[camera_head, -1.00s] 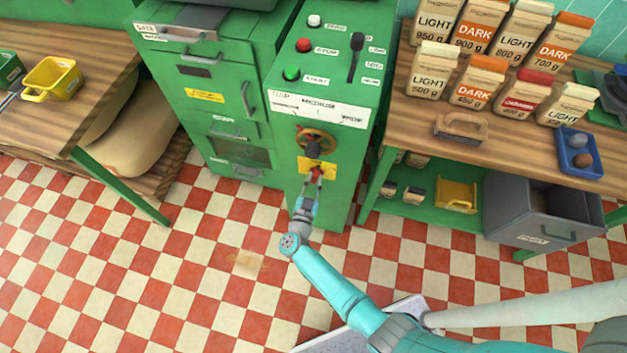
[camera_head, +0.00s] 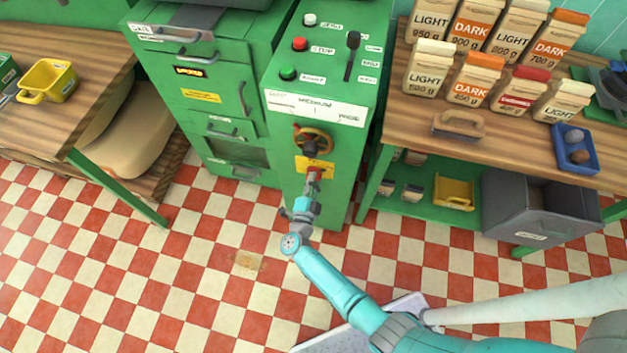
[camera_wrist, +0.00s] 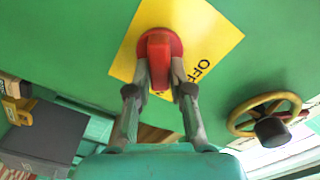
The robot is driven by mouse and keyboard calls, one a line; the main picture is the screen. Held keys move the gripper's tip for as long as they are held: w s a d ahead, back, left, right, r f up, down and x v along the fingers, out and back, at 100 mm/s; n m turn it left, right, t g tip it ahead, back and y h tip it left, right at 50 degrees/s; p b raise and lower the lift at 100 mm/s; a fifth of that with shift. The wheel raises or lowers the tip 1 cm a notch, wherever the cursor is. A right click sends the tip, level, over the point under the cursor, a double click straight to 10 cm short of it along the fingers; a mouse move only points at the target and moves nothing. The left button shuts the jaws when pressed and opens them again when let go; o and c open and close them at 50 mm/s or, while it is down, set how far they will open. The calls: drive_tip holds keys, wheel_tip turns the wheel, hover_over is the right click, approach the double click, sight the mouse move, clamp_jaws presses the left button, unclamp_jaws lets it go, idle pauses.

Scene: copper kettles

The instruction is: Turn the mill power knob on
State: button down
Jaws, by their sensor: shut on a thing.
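The mill power knob (camera_wrist: 159,47) is a red knob on a yellow plate (camera_wrist: 205,40) on the front of the green mill cabinet (camera_head: 340,200). Part of the word "OFF" shows on the plate in the wrist view. My gripper (camera_wrist: 160,75) is shut on the knob, one finger on each side of it. The knob's grip bar lies between the fingers, in line with them. In the head view my gripper (camera_head: 312,183) is at the cabinet front, just below the brass handwheel (camera_head: 312,138), and hides part of the knob.
Coffee bags (camera_head: 473,80) stand on the wooden table (camera_head: 425,112) to the right, with a grey bin (camera_head: 530,205) below. A second green cabinet (camera_head: 215,115) with drawers stands left of the mill.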

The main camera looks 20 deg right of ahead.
drive_tip(key=shift+f+m, duration=0.1)
drive_tip(key=shift+m, duration=0.4)
drive_tip(key=c, duration=1)
unclamp_jaws()
drive_tip(key=shift+c, duration=0.2)
drive_tip(key=v, duration=1.2)
drive_tip(key=shift+d, duration=0.1)
